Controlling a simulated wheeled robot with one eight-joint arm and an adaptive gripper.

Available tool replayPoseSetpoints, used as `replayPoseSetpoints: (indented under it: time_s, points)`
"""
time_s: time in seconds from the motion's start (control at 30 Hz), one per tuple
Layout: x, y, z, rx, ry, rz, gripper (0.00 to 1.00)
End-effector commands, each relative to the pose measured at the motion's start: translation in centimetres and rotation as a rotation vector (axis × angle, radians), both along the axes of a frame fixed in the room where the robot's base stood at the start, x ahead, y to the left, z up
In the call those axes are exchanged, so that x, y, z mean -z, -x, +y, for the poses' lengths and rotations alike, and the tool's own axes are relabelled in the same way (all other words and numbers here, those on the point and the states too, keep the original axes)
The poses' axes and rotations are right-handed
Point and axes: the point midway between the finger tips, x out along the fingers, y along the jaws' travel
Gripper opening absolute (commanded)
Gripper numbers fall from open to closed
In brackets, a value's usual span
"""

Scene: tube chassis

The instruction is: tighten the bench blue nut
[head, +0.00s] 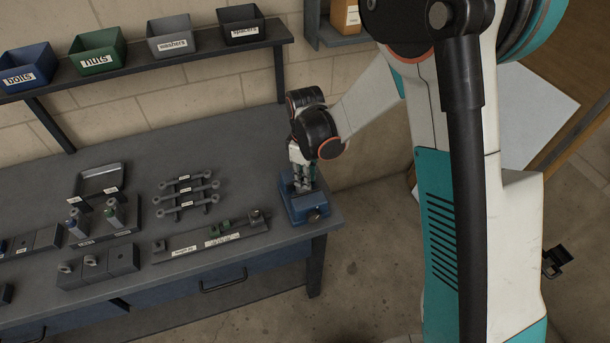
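My gripper (303,180) points down over a blue block-like fixture (312,211) at the right end of the bench (150,165). Its fingers are at the top of the fixture; whether they touch or grip anything there is too small to tell. No blue nut can be made out at the fixture, where the fingers cover the view. A small upright piece with a blue part (71,224) stands in a dark holder at the left of the bench, beside a similar piece with a green part (110,210). I cannot tell if either is a nut.
Three wrenches (187,196) lie on a rack mid-bench. A long labelled fixture (210,238) lies in front of them. A shelf behind holds bins: bolts (28,67), nuts (97,51), washers (173,36) and spacers (241,26). The bench is clear between the wrenches and the blue fixture.

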Motion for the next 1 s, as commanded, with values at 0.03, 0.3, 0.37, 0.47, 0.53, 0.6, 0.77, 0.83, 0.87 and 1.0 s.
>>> replayPoseSetpoints:
  time_s: [0.03, 0.3, 0.37, 0.47, 0.53, 0.6, 0.77, 0.83, 0.87, 1.0]
  points:
    - [0.0, -0.01, 0.0, 0.0, 0.0, 0.0, 0.0]
    - [0.03, 0.0, 0.0, 0.015, 0.0, 0.0, 0.0]
    - [0.05, 0.01, 0.0, 0.029, 0.0, 0.0, 0.0]
    - [0.1, 0.03, 0.01, 0.067, 0.0, 0.0, 0.0]
    - [0.14, 0.04, 0.03, 0.106, 0.0, 0.0, 0.0]
    - [0.16, 0.05, 0.05, 0.153, 0.0, 0.0, 0.0]
    - [0.18, 0.12, 0.08, 0.288, 0.0, 0.0, 0.0]
    - [0.2, 0.13, 0.11, 0.354, 0.001, -0.001, 0.0]
    - [0.2, 0.14, 0.12, 0.383, 0.001, -0.001, 0.0]
    - [0.15, 0.17, 0.17, 0.517, 0.001, -0.001, 0.0]
